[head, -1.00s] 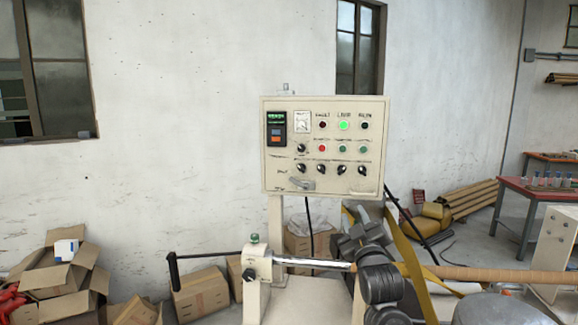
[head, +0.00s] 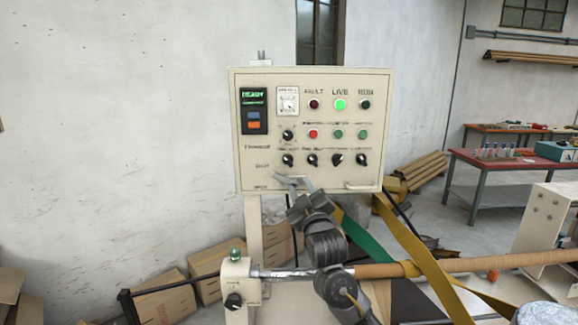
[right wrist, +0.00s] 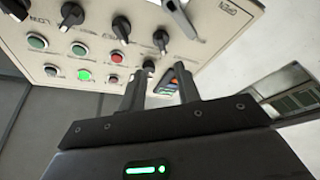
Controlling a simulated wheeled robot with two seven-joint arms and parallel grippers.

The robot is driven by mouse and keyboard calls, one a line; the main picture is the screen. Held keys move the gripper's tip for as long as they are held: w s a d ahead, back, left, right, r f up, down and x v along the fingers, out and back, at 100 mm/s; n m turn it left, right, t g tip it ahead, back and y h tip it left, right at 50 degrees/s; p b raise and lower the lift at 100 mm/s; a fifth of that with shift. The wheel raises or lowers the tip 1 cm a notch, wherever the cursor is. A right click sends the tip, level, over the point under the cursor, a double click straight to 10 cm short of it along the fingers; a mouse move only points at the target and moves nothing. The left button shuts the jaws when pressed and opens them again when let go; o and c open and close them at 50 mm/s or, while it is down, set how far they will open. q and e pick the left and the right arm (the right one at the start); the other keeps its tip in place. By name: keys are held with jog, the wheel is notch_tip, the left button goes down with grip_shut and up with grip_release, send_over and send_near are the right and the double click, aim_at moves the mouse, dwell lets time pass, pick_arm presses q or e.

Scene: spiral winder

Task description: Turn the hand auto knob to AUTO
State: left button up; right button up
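The cream control panel (head: 310,85) faces me and carries several black rotary knobs. One knob (head: 288,134) sits left of the red button; a row of knobs lies below, its leftmost knob (head: 288,160) under the first. The labels are too blurred to tell which is the hand auto knob. My right gripper (head: 292,182) is in front of the panel's lower edge, below the knobs. In the right wrist view, my right gripper (right wrist: 160,76) has its two fingers apart, with nothing between them. The upper knob (right wrist: 149,66) appears just beyond the fingertips, apparently untouched. My left gripper is out of view.
The panel has a lit green LIVE lamp (head: 340,104), a small display (head: 254,110) and a handle (head: 362,187) at its lower edge. A long horizontal roller (head: 450,264) and yellow strap (head: 425,255) lie below right. Cardboard boxes (head: 165,297) stand on the floor.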

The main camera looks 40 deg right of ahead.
aim_at(289, 163)
jog(key=x, duration=1)
jog(key=shift+w, duration=0.35)
